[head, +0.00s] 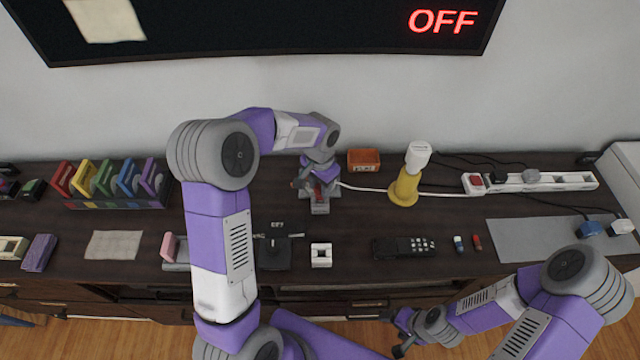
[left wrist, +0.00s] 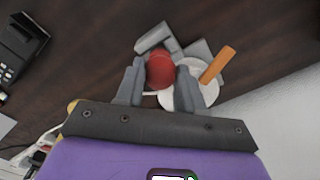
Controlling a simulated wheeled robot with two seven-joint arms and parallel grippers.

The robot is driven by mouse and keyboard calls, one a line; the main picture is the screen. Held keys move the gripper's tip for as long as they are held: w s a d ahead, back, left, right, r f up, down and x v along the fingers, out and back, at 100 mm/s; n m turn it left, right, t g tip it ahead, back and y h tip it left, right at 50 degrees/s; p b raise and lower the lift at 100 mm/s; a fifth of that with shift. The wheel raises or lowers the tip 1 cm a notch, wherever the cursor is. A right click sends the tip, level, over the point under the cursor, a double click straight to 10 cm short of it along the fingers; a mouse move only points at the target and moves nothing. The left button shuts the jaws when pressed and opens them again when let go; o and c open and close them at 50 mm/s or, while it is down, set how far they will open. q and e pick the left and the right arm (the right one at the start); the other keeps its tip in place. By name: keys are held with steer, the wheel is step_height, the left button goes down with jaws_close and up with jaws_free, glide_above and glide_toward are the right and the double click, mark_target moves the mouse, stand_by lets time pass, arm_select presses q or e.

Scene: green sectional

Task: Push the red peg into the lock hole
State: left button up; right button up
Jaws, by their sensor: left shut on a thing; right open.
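The red peg (head: 319,191) is at my left gripper (head: 316,186) in the head view, above a grey block-like fixture (head: 320,208) at the back middle of the desk. In the left wrist view the peg's round red end (left wrist: 160,70) sits between the two fingers of my left gripper (left wrist: 159,82), which is shut on it. Grey blocks (left wrist: 158,38), a white round part and an orange bar (left wrist: 218,65) lie beyond the fingers. The lock hole is hidden. My right gripper (head: 402,336) is open and empty, low in front of the desk.
An orange tray (head: 364,160) and a yellow-based white lamp-like object (head: 405,188) stand right of the left gripper. A white cable runs to a power strip (head: 540,181). A rack (head: 115,203) stands left.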

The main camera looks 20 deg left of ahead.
arm_select(q)
steer(key=shift+f+b, duration=0.55)
steer(key=shift+f, duration=0.35)
steer(key=o, duration=1.2)
step_height(320, 180, up, 8)
steer(key=shift+f+p, duration=0.15)
steer(key=shift+p, duration=1)
